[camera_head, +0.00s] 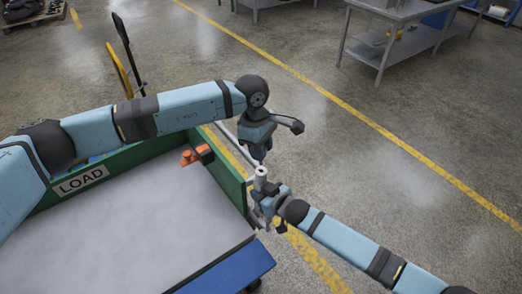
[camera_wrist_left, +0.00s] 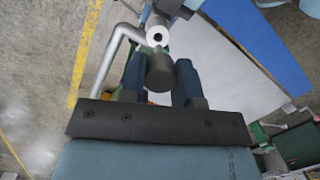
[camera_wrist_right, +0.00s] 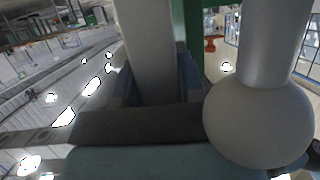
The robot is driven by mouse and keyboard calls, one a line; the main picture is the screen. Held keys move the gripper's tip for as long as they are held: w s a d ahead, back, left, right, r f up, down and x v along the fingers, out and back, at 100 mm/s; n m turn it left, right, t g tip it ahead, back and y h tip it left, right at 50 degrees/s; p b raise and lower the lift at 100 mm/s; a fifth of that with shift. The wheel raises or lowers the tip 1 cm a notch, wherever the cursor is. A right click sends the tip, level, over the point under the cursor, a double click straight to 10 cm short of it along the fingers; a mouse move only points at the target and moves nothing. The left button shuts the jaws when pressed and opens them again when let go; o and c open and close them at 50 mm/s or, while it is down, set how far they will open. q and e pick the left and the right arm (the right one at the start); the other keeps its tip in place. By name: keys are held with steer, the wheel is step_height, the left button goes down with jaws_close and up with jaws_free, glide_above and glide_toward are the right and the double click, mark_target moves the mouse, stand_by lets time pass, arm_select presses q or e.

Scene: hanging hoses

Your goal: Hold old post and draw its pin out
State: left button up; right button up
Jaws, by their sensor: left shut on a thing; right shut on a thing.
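The old post is a light grey upright tube whose pale round top (camera_head: 261,172) shows at the cart's right corner. My right gripper (camera_head: 266,202) is shut on the post below its top; the post (camera_wrist_right: 148,45) stands between the fingers in the right wrist view. My left gripper (camera_head: 257,153) is above and beyond the post top. In the left wrist view its fingers are shut on a dark grey cylinder (camera_wrist_left: 160,72), apparently the pin. The post's hollow top (camera_wrist_left: 157,36) shows just past it. Whether the pin still touches the post is unclear.
A grey bent rail (camera_wrist_left: 113,50) runs beside the post. A grey ball on a bar (camera_wrist_right: 260,120) is close to my right gripper. The cart (camera_head: 150,225) has a green wall and an orange piece (camera_head: 196,155). A work table (camera_head: 405,12) stands far off; the floor between is clear.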

arm_select(q)
steer(key=shift+r, duration=0.3)
steer(key=shift+r, duration=0.15)
steer(key=shift+r, duration=1.35)
arm_select(e)
steer(key=o, duration=1.1)
steer(key=shift+s, duration=0.1)
steer(key=v, duration=1.2)
